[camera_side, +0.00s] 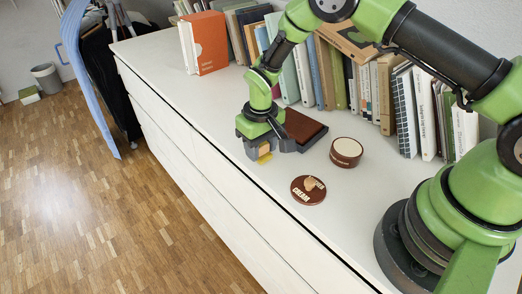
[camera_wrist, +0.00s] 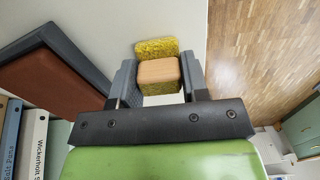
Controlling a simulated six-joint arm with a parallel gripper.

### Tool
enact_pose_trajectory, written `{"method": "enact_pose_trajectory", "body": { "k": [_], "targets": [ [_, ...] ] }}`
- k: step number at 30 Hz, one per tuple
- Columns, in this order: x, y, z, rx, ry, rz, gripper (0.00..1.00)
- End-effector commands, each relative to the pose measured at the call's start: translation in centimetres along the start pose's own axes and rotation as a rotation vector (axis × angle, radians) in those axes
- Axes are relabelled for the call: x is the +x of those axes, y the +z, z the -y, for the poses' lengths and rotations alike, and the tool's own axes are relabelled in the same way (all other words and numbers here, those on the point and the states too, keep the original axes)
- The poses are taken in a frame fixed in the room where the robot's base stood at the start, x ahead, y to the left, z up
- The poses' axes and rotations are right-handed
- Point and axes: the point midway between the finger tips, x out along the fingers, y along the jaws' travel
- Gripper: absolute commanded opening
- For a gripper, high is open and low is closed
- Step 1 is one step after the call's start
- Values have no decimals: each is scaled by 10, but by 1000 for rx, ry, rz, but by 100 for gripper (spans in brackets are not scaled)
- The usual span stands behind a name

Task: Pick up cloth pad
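A small pad with a tan block and rough yellow material (camera_wrist: 157,70) shows between the finger ends of my gripper in the wrist view. I take it for the cloth pad. In the side view, only a little of its yellow (camera_side: 265,151) shows at the gripper. My gripper (camera_side: 264,146) is low over the white top near its front edge. Its two fingers (camera_wrist: 159,84) stand on either side of the pad, with little or no gap visible. I cannot tell whether they press on it. The fingers hide parts of the pad.
A brown pad with a dark grey border (camera_side: 306,126) lies close beside my gripper. A round tin (camera_side: 346,151) and a brown "CREAM" lid (camera_side: 308,190) are to its right. Books (camera_side: 331,75) line the back. The white cabinet top (camera_side: 168,62) is clear toward the left.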

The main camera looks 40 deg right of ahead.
Motion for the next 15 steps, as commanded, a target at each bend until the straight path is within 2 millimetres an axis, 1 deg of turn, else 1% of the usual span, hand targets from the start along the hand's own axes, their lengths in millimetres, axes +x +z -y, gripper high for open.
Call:
{"method": "enact_pose_trajectory", "body": {
  "k": [8,11,15],
  "targets": [
    [-2,0,0,0,0,-1,19],
    [-11,-1,0,0,0,-4,19],
    [-38,-1,0,0,0,-6,19]
  ]
}}
